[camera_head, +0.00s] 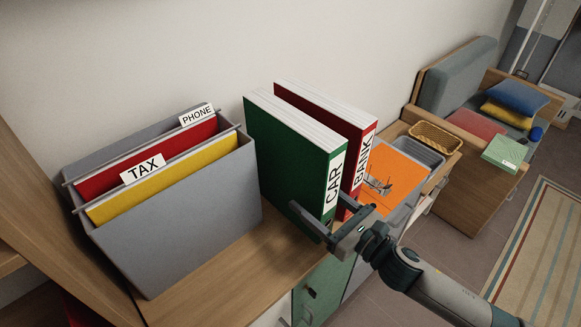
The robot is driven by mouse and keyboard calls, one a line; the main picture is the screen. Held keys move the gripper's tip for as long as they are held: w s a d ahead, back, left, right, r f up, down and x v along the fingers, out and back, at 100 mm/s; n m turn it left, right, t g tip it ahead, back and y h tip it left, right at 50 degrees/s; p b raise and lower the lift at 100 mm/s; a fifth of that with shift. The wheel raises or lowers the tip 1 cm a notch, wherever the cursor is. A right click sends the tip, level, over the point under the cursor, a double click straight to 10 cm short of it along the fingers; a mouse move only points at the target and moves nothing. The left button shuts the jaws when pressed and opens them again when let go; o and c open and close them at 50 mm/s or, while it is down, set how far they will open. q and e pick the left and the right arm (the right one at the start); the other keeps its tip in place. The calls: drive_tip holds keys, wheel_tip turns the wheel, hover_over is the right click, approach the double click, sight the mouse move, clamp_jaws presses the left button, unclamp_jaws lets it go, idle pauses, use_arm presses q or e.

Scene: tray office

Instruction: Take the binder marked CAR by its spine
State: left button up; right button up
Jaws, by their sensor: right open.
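The green binder marked CAR (289,155) stands upright on the wooden top, its white spine label facing the lower right. The red binder marked BANK (359,165) stands close behind it on the right. My right gripper (319,206) is open at the lower part of the CAR binder's spine. One finger lies to the left, by the green cover; the other is to the right, near the BANK spine. I cannot tell whether either finger touches a binder. The gripper and arm hide the lower ends of both spines. My left gripper is not in view.
A grey file box (190,220) with folders tabbed TAX and PHONE stands left of the binders. An orange sheet (398,163) in a grey tray and a wicker basket (436,138) lie to the right. Bare wooden top (235,285) shows in front.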

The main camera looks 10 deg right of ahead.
drive_tip(key=shift+w+a+p, duration=0.25)
drive_tip(key=shift+w+p, duration=0.15)
drive_tip(key=shift+w, duration=0.05)
drive_tip(key=x, duration=0.1)
drive_tip(key=p+x, duration=0.1)
drive_tip(key=x, duration=0.2)
drive_tip(key=shift+w+f+p, duration=0.15)
drive_tip(key=shift+f+p, duration=0.15)
drive_tip(key=shift+p, duration=0.05)
drive_tip(key=shift+c, duration=0.6)
clamp_jaws()
drive_tip(key=shift+r, duration=0.1)
